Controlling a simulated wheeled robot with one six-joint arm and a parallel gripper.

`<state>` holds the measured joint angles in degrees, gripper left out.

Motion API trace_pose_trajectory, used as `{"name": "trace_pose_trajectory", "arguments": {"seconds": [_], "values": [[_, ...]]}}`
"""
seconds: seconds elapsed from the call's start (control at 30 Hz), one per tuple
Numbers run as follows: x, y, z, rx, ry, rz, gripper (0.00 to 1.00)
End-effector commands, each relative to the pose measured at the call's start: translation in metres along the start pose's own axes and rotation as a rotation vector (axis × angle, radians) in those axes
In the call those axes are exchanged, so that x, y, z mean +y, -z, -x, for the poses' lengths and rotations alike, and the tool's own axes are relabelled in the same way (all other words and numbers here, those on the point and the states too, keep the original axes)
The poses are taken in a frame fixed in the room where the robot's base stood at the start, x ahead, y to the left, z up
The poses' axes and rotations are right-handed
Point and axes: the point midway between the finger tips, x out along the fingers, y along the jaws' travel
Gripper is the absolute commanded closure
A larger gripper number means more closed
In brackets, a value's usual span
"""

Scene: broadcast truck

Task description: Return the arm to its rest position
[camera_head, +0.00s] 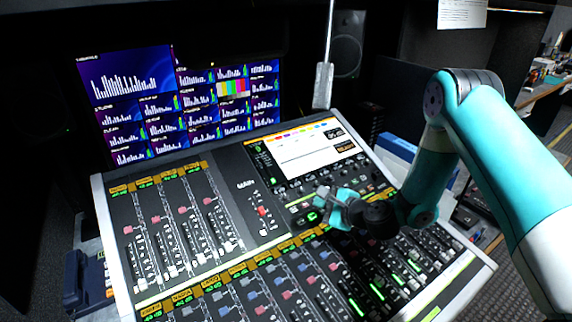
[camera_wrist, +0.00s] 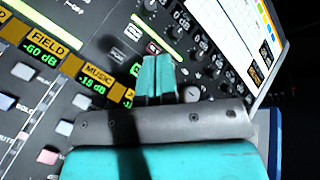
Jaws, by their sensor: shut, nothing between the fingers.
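My arm reaches in from the right in the head view, with teal and white links, bent at the elbow and extended over the mixing console (camera_head: 103,215). My gripper (camera_head: 322,198) is over the middle of the console, near the lower edge of its screen section. In the wrist view my gripper (camera_wrist: 157,62) shows two teal fingers side by side, shut with nothing between them. The fingertips are close to the buttons and knobs of the panel; I cannot tell whether they touch it. The arm and wrist hide part of the console's right side.
The console screen (camera_head: 300,150) lies just beyond my gripper. A wall of monitors (camera_head: 125,85) stands behind at left. A microphone-like stalk (camera_head: 324,85) rises at the console's back edge. A speaker (camera_head: 348,45) is behind it. A desk (camera_head: 545,90) stands at the far right.

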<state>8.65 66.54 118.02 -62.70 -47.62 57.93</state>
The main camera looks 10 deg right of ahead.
Motion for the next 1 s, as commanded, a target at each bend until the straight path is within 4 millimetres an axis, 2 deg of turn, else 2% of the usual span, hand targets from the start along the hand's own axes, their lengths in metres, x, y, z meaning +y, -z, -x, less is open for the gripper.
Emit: {"name": "trace_pose_trajectory", "arguments": {"seconds": [0.07, 0.17, 0.27, 0.3, 0.37, 0.5, 0.57, 0.7, 0.8, 0.9, 1.0], "values": [[-0.003, -0.006, 0.000, -0.010, -0.007, 0.021, 1.00], [-0.011, -0.031, 0.004, -0.059, -0.049, 0.119, 1.00], [-0.020, -0.077, 0.015, -0.149, -0.134, 0.313, 1.00], [-0.022, -0.099, 0.023, -0.194, -0.176, 0.412, 1.00], [-0.023, -0.130, 0.039, -0.260, -0.243, 0.568, 1.00], [-0.017, -0.190, 0.088, -0.405, -0.394, 0.922, 1.00], [-0.013, -0.209, 0.113, -0.461, -0.456, 1.068, 1.00], [0.000, -0.241, 0.179, -0.586, -0.600, 1.388, 1.00], [0.010, -0.251, 0.228, -0.666, -0.700, 1.586, 1.00], [0.019, -0.254, 0.271, -0.732, -0.788, 1.740, 1.00], [0.025, -0.252, 0.302, -0.780, -0.856, 1.841, 1.00]]}}
